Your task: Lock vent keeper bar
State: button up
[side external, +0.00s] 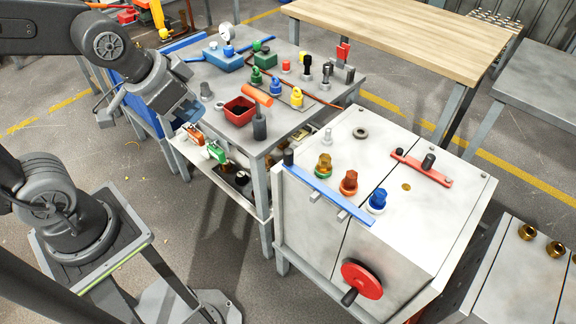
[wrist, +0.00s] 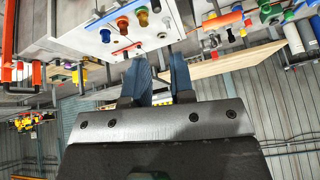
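Two bars that could be the keeper bar lie on the light grey cabinet (side external: 370,215); I cannot tell which is the vent's. A red bar (side external: 421,167) with a black knob lies flat on the right part of the top. A long blue bar (side external: 328,194) with a black knob at its far end runs along the left edge. In the wrist view the red bar (wrist: 127,49) and blue bar (wrist: 106,17) show small beyond the fingers. My gripper (wrist: 161,72) is open and empty, over the left side of the worktable in the side view, well away from the cabinet.
Green, orange and blue-based valves (side external: 349,183) stand between the bars. A red handwheel (side external: 361,279) is on the cabinet front. The worktable (side external: 221,80) is crowded with padlocks, a red bin (side external: 239,110) and an orange-handled tool (side external: 257,95). A wooden bench (side external: 400,32) stands behind.

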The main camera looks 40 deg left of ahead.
jog(key=w+f+m, duration=0.1)
jog(key=w+f, duration=0.1)
jog(key=w+d+f+m, duration=0.1)
jog(key=w+f+m, duration=0.1)
jog(key=f, duration=0.1)
jog(key=w+d+f+m, duration=0.1)
jog(key=w+f, duration=0.1)
jog(key=f, duration=0.1)
jog(key=shift+d+f+t, duration=0.1)
jog(key=shift+d+t, duration=0.05)
jog(key=shift+t, duration=0.15)
grip_shut()
notch_tip(320, 180, down, 9)
jog(key=w+d+m+h, duration=0.1)
jog(key=w+d+m, duration=0.1)
jog(key=m, duration=0.3)
jog(key=shift+d+t, duration=0.3)
jog(key=shift+d, duration=0.15)
jog(key=shift+w, duration=0.1)
